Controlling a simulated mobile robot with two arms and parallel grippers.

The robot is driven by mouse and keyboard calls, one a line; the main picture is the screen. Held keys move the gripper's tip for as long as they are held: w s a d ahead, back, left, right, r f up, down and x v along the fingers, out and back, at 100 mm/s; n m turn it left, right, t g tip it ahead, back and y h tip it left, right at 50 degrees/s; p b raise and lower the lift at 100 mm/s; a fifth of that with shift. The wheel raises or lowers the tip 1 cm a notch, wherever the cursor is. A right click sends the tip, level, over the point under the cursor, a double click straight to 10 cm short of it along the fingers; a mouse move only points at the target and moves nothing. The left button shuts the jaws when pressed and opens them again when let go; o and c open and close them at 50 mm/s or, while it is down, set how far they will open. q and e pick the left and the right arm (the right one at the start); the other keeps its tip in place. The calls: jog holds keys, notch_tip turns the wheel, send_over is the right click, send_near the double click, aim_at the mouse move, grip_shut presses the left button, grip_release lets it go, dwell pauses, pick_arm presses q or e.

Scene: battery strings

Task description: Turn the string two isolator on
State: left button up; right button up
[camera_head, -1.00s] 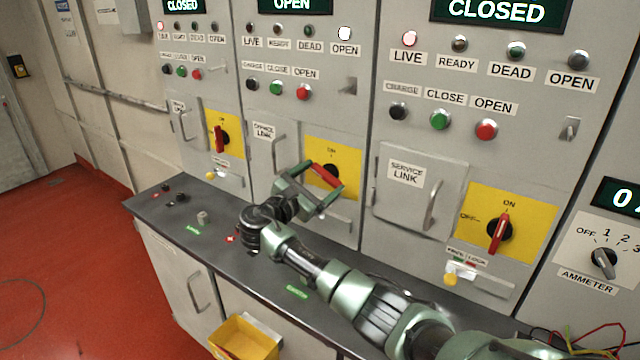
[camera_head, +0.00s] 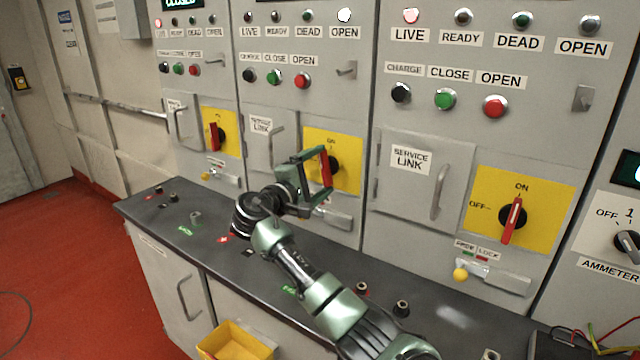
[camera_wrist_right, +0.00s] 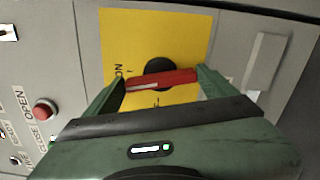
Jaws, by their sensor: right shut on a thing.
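The string two isolator is the middle panel's yellow plate (camera_head: 350,149) with a black hub (camera_head: 334,163) and a red handle (camera_head: 326,169). The handle stands nearly upright, in line with the ON label above it. My right gripper (camera_head: 324,172) is shut on the red handle. In the right wrist view the handle (camera_wrist_right: 162,80) spans between the two fingers, over the black hub (camera_wrist_right: 157,68) and yellow plate (camera_wrist_right: 178,25). The OFF label is hidden behind my gripper. My left gripper is not in view.
A left isolator (camera_head: 214,137) and a right isolator (camera_head: 512,220) have upright red handles. Red, green and black push buttons sit above each. A dark bench top (camera_head: 150,212) with small knobs runs below my arm. A yellow bin (camera_head: 235,342) is at the floor.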

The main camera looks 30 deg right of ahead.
jog(key=shift+f+m+b, duration=0.3)
jog(key=shift+m+b, duration=0.55)
jog(key=shift+m, duration=0.05)
jog(key=shift+r+m+b, duration=0.1)
jog(key=shift+m+b, duration=0.3)
jog(key=o, duration=1.2)
jog(key=shift+r, duration=0.1)
jog(key=shift+a, duration=0.1)
jog(key=b+v, duration=0.1)
jog(key=v, duration=0.6)
jog(key=shift+s+a, duration=0.15)
jog(key=shift+a, duration=0.15)
